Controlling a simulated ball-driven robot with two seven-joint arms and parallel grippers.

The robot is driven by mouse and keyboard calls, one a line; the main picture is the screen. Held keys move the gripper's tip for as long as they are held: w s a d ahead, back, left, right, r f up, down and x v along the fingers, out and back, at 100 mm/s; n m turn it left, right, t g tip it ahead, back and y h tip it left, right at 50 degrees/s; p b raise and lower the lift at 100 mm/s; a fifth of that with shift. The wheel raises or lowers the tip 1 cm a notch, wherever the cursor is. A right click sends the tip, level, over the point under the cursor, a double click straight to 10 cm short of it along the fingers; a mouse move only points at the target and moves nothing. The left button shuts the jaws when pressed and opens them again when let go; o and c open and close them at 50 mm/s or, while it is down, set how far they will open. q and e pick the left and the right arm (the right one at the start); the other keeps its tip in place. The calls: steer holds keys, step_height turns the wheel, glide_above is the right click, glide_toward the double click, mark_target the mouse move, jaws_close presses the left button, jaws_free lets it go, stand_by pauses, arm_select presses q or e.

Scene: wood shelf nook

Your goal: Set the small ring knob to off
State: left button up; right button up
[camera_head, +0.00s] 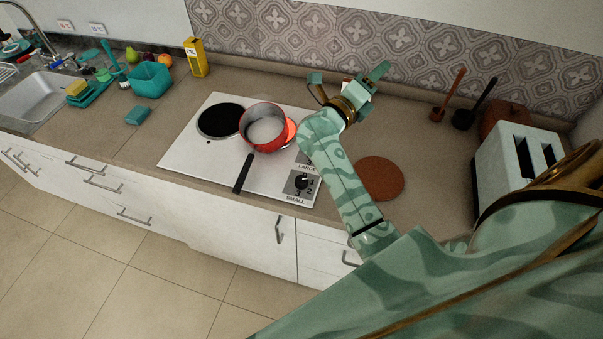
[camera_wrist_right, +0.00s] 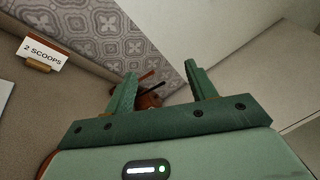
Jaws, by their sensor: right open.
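The small ring knob (camera_head: 301,182) is a dark round knob on the front right corner of the white hob (camera_head: 205,160), above the word SMALL and beside numbers. Its exact setting is too small to read. The knob marked LARGE is mostly hidden by my right arm. A red pan (camera_head: 263,124) stands partly over a glowing red ring (camera_head: 290,132). My right gripper (camera_head: 379,72) is open and empty, behind and right of the hob, well away from the knob. Its two green fingers (camera_wrist_right: 160,88) stand apart in the wrist view, where the knob does not show.
The pan's black handle (camera_head: 243,174) points to the front edge, left of the knob. A brown round mat (camera_head: 379,178) lies right of my arm. A white toaster (camera_head: 512,155) stands further right. A 2 SCOOPS sign (camera_wrist_right: 42,53) shows in the wrist view.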

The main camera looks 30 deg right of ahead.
step_height(320, 180, down, 4)
steer(key=s+m+g+y, duration=0.1)
steer(key=m+g+y, duration=0.2)
steer(key=m+g, duration=0.15)
steer(key=m+y, duration=0.7)
steer(key=y, duration=0.9)
glide_above(301, 179)
step_height(301, 179, down, 7)
steer(key=shift+g, duration=0.45)
step_height(301, 179, down, 16)
steer(key=b, duration=0.9)
steer(key=shift+f, duration=0.2)
steer(key=shift+s, duration=0.1)
steer(key=c, duration=1)
steer(key=shift+n, duration=0.25)
